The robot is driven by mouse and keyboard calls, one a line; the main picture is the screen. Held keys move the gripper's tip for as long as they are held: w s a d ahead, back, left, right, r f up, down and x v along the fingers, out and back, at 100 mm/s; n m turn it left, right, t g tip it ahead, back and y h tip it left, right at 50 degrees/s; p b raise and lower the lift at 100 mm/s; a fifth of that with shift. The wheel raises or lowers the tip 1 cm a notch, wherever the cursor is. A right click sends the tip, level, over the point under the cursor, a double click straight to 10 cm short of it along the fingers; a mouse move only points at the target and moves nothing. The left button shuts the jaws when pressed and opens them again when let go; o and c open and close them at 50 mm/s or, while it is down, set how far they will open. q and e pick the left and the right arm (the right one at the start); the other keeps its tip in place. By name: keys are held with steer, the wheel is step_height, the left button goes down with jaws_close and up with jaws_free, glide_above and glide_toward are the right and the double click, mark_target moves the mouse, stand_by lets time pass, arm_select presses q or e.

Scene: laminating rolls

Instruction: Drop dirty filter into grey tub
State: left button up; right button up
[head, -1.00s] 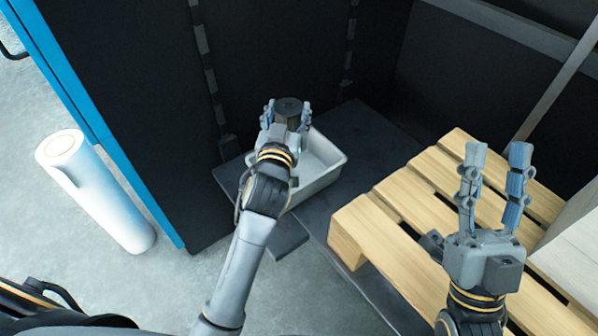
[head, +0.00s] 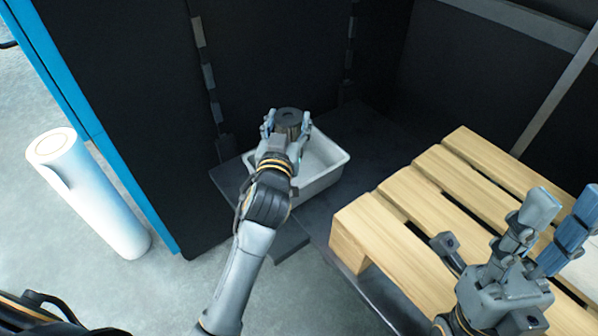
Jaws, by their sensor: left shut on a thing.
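The dirty filter (head: 290,117) is a dark, short cylinder with a small hole in its top. My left gripper (head: 287,126) is shut on it and holds it upright over the back left part of the grey tub. The grey tub (head: 327,178) is a light, open rectangular bin on a dark platform; my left gripper and wrist hide its left part. The visible part of its inside looks empty. My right gripper (head: 556,225) is open and empty above the pallet at the lower right, its fingers apart.
A wooden pallet (head: 412,208) lies right of the tub. A white roll (head: 92,195) stands on the floor at the left, by a blue-edged dark panel (head: 110,150). Dark walls close off the back. Grey floor is free at the lower left.

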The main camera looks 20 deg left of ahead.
arm_select(q)
steer(key=o, duration=1.3)
steer(key=shift+c, duration=0.2)
steer(key=shift+s+d, duration=0.25)
steer(key=shift+s, duration=1.65)
steer(key=shift+s+d, duration=0.2)
steer(key=shift+s, duration=1.65)
